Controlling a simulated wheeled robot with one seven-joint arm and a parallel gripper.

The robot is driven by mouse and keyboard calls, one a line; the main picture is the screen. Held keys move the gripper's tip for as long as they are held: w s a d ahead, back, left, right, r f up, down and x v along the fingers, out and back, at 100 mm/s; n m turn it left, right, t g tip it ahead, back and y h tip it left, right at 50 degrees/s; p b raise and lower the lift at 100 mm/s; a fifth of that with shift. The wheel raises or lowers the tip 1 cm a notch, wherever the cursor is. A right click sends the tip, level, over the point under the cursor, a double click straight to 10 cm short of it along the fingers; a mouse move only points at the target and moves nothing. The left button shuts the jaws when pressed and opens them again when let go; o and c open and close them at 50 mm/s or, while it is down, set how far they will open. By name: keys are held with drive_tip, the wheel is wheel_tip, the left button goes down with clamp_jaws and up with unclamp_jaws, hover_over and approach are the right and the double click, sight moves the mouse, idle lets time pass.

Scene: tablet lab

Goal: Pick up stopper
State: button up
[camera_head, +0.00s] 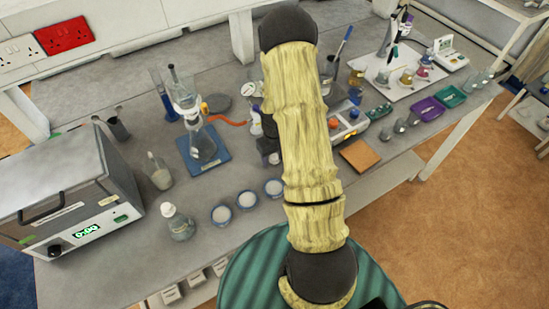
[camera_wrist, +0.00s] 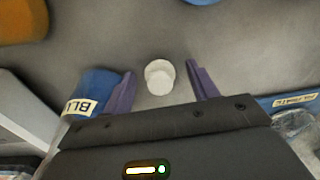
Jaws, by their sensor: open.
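A small white stopper (camera_wrist: 159,78) shows in the wrist view on the grey bench top, its round top facing my camera. My gripper (camera_wrist: 161,73) is open, with one purple finger on each side of the stopper. Gaps show between the stopper and both fingers, so neither appears to touch it. How high the fingertips are above the bench is hard to tell.
In the wrist view a blue labelled object (camera_wrist: 93,88) sits close beside the left finger. An orange object (camera_wrist: 22,20) is at the upper left.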

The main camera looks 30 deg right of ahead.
sight(274, 155)
drive_tip(key=c, duration=1.1)
drive_tip(key=shift+o, duration=0.2)
wheel_tip(274, 155, up, 10)
drive_tip(key=shift+r+b, duration=0.1)
drive_tip(key=shift+b, duration=1.15)
